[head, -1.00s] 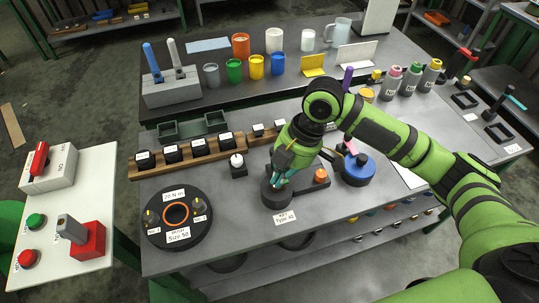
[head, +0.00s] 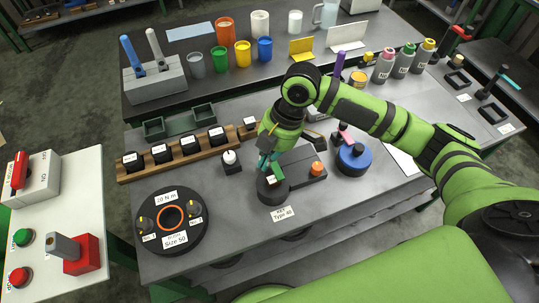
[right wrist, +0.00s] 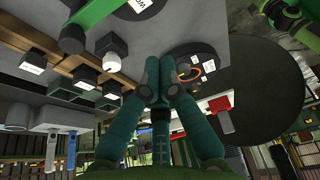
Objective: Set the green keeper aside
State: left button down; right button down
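My right gripper (head: 268,167) points down over the round dark cup (head: 272,190) at the left end of the fixture labelled Type 40. In the right wrist view its teal fingers (right wrist: 158,78) come together at the tips, with nothing clearly visible between them. My left gripper is not in view.
An orange knob (head: 317,168) stands on the fixture's right part. A blue round part (head: 354,159) is to its right. A black disc with an orange ring (head: 171,234) lies front left. A white-topped knob (head: 230,158) and a wooden rack (head: 130,174) are close behind. Bare bench shows in front.

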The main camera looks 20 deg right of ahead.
aim_at(268, 180)
jog(key=p+x, duration=0.2)
jog(key=x, duration=0.5)
jog(key=shift+a+f, duration=0.1)
jog(key=shift+a, duration=0.05)
jog(key=d+p, duration=0.1)
jog(key=d, duration=0.1)
jog(key=shift+w+d+p, duration=0.15)
jog(key=shift+d+p, duration=0.15)
jog(key=shift+d, duration=0.85)
jog(key=shift+w+a, duration=0.1)
